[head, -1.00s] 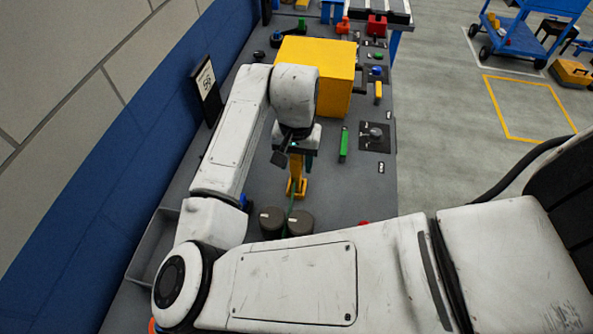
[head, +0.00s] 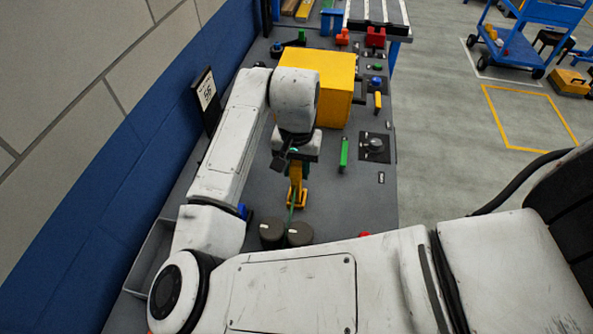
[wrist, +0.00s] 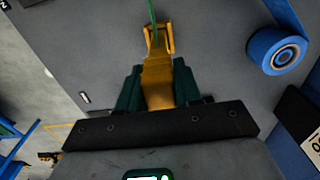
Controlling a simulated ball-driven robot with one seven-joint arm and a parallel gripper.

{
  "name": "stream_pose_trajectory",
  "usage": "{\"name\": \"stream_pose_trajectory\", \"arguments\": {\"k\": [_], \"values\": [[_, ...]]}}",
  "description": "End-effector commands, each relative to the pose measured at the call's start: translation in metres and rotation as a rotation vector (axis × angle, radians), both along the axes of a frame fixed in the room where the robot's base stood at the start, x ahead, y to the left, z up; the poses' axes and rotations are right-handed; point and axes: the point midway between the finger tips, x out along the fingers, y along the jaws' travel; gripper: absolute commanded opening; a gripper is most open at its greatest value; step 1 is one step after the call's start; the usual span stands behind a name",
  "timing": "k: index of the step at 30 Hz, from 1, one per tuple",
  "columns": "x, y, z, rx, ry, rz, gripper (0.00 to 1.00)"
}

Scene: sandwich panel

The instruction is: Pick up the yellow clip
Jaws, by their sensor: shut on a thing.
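The yellow clip (head: 297,195) is below my wrist in the head view, near the middle of the grey bench. In the wrist view the clip (wrist: 157,82) runs up from between my dark green fingers, with its forked end showing above them. My gripper (wrist: 157,88) is shut on the clip, one finger against each side. In the head view my gripper (head: 297,168) is partly hidden by my wrist. A thin green cord is at the clip's forked end. I cannot tell whether the clip touches the bench.
A large yellow box (head: 325,75) stands beyond my wrist. A green bar (head: 344,154) and a dark knob panel (head: 375,147) lie to the right. Two dark round pieces (head: 286,233) stand just nearer. A blue roll (wrist: 277,50) shows in the wrist view.

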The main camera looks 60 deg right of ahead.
Motion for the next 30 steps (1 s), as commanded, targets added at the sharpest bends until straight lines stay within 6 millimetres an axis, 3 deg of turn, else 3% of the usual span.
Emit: {"name": "stream_pose_trajectory", "arguments": {"k": [3, 12, 21, 30], "values": [[0.0, 0.0, 0.018, -0.002, -0.003, -0.001, 0.0], [-0.053, 0.012, 0.08, -0.002, -0.005, -0.006, 0.0], [-0.114, 0.026, 0.106, 0.0, -0.004, -0.005, 0.0], [-0.136, 0.031, 0.115, 0.001, -0.002, 0.0, 0.0]]}}
